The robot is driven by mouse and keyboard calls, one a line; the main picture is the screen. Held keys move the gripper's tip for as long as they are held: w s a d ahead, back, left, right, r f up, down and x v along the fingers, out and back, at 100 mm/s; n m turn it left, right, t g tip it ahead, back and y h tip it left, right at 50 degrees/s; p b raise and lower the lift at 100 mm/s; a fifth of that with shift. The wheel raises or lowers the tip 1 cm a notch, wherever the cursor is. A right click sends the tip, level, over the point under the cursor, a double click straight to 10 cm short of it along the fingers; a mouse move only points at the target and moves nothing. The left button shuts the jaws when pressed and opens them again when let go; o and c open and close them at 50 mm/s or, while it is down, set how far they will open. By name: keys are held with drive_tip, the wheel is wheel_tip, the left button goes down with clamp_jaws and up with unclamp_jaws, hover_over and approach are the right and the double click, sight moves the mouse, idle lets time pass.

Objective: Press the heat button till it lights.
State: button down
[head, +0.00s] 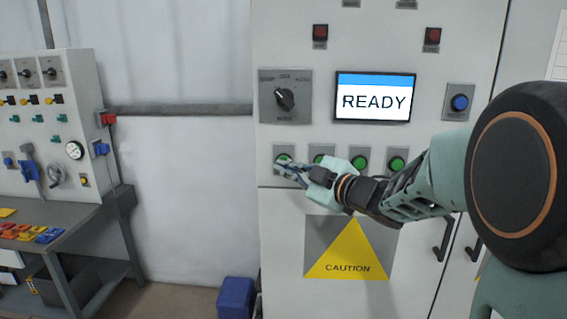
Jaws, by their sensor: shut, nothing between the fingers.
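A row of several green buttons on grey plates runs across the pale cabinet below its screen. The leftmost green button (284,158) shows just above my fingertips. The others, such as the third green button (360,161) and the rightmost green button (396,163), are to the right. Their labels are too small to read, so I cannot tell which is the heat button or whether any is lit. My gripper (279,168) is shut and empty, its tips at the leftmost button's plate. I cannot tell whether they touch. My gripper partly hides the second button (318,158).
The screen (374,101) reads READY. A rotary selector (285,97) is left of it, a blue button (460,102) right of it. A caution sign (348,252) is below. A workbench (60,225) stands left; a blue bin (235,297) sits on the floor.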

drive_tip(key=shift+w, duration=0.15)
idle(0.6)
drive_tip(key=shift+w, duration=0.3)
drive_tip(key=shift+w, duration=0.45)
idle(0.7)
drive_tip(key=shift+s, duration=0.85)
drive_tip(key=s+b, duration=0.1)
drive_tip(key=s, duration=0.4)
idle(0.4)
idle(0.4)
